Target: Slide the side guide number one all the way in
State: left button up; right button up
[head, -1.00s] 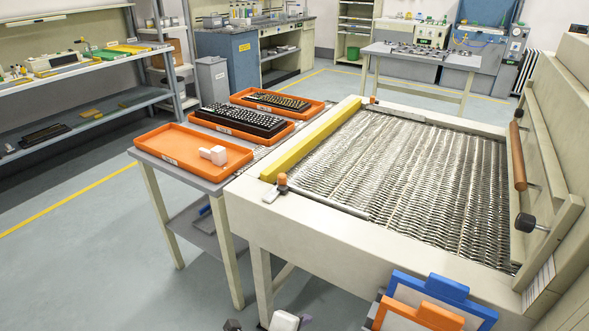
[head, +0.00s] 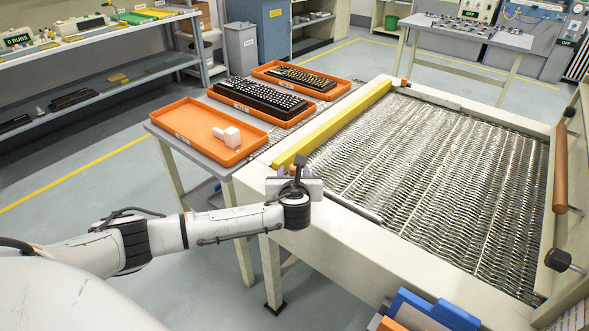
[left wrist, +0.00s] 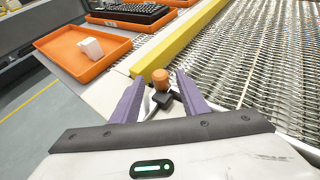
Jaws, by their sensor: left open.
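The yellow side guide (head: 335,122) lies along the left edge of the wire-mesh bed; it also shows in the left wrist view (left wrist: 180,42). An orange-topped knob (left wrist: 161,79) on a dark and metal fitting stands at the guide's near end. My right gripper is not in view.
The mesh bed (head: 440,190) is empty. A side table at left carries orange trays, one with a small white object (head: 228,136) and two with keyboards (head: 265,97). A brown roller (head: 560,167) and black knob (head: 558,260) are at right. Blue and orange parts stand at the bottom.

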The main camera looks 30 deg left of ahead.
aim_at(294, 170)
pick_arm(q)
jog(key=shift+x, duration=1.85)
grip_shut()
